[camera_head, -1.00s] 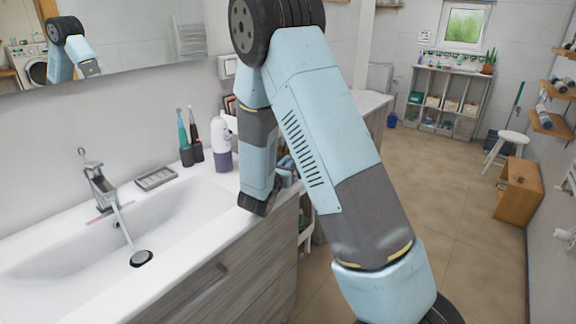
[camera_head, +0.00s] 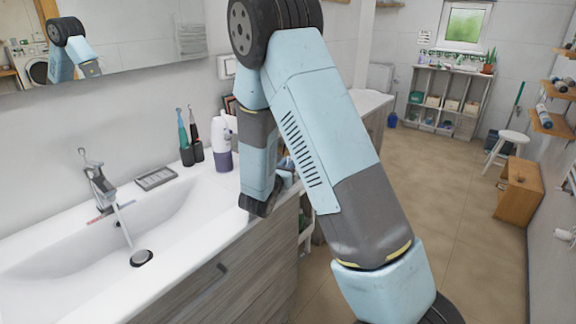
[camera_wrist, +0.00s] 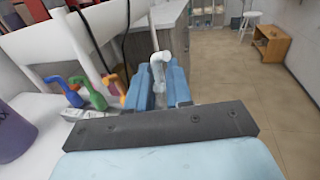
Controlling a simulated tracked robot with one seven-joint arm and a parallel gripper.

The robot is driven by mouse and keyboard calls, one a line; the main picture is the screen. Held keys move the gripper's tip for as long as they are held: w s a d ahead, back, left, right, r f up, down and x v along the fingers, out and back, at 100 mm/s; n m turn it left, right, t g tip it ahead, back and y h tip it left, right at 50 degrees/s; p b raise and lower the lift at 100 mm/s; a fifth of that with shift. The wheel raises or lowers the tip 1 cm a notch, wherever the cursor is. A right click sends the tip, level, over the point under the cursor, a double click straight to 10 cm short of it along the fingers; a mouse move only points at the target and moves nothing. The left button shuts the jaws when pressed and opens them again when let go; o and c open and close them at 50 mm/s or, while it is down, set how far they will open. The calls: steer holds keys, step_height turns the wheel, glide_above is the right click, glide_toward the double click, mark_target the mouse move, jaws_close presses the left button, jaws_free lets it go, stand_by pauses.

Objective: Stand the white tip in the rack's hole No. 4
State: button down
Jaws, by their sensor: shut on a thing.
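In the wrist view, my gripper (camera_wrist: 159,90) has its blue fingers shut on the white tip (camera_wrist: 160,62). The tip stands roughly upright between the fingers, and its thin stem rises above them. Its lower end is hidden by the gripper. To the left are several coloured, bent-ended pieces: a blue one (camera_wrist: 69,92), a green one (camera_wrist: 92,93) and a reddish one (camera_wrist: 113,84). They are apart from the held tip. I cannot make out the rack's holes or numbers. In the head view my arm mostly hides the gripper.
A white and purple bottle (camera_head: 221,145) and two electric toothbrushes (camera_head: 190,138) stand on the counter beside the sink (camera_head: 70,250). A purple container (camera_wrist: 14,132) is at the wrist view's left edge.

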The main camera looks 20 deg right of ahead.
steer(key=shift+f, duration=0.95)
steer(key=c, duration=0.9)
jaws_free()
steer(key=shift+c, duration=0.2)
steer(key=v, duration=1.3)
steer(key=shift+s+a, duration=0.2)
steer(key=shift+s, duration=0.1)
